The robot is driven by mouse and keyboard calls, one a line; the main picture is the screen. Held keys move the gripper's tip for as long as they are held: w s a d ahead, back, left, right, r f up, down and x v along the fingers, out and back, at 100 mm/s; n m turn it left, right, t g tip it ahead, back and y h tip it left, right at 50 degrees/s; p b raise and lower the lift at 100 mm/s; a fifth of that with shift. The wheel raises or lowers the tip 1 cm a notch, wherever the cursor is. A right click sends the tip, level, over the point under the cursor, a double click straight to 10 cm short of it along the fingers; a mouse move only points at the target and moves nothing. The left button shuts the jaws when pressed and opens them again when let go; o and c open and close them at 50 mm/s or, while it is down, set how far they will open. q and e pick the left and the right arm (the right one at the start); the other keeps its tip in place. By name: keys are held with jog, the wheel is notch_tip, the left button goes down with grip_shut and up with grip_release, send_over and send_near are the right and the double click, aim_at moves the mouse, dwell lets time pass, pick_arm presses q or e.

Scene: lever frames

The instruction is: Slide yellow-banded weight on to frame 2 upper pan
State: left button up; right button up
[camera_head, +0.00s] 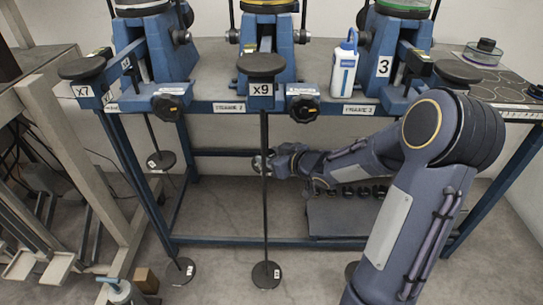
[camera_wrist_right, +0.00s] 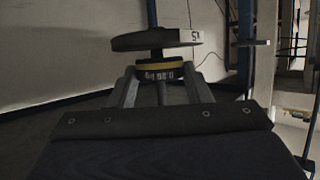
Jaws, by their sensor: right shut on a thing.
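The yellow-banded weight (camera_wrist_right: 160,72) is between the fingers of my right gripper (camera_wrist_right: 160,88) in the right wrist view, and the gripper is shut on it. That view looks upside down, as the lettering is inverted. A black pan (camera_wrist_right: 150,41) with a white label lies close to the weight on its far side; I cannot tell whether they touch. In the head view my right gripper (camera_head: 262,163) is at the rod (camera_head: 265,215) hanging from frame 2 (camera_head: 262,88). The gripper hides the weight and most of the pan there. My left gripper is out of view.
A lower pan (camera_head: 266,274) hangs near the floor on the same rod. Frame 1's rod carries an upper pan (camera_head: 160,160) to the left. A white bottle (camera_head: 344,68) stands on the bench (camera_head: 215,106). Dark weights (camera_head: 365,190) sit on a low shelf behind my right arm.

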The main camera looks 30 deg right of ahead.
jog(key=shift+f+b, duration=0.3)
jog(key=shift+f, duration=0.15)
dwell(0.4)
jog(key=o, duration=1)
jog(key=shift+o, duration=0.2)
jog(key=shift+s, duration=0.1)
jog(key=shift+s+d+r+p, duration=0.15)
jog(key=shift+s+r+p, duration=0.15)
jog(key=shift+s+p, duration=0.2)
jog(key=shift+p+v, duration=1.7)
jog(key=shift+v, duration=1.15)
jog(key=shift+f, duration=0.1)
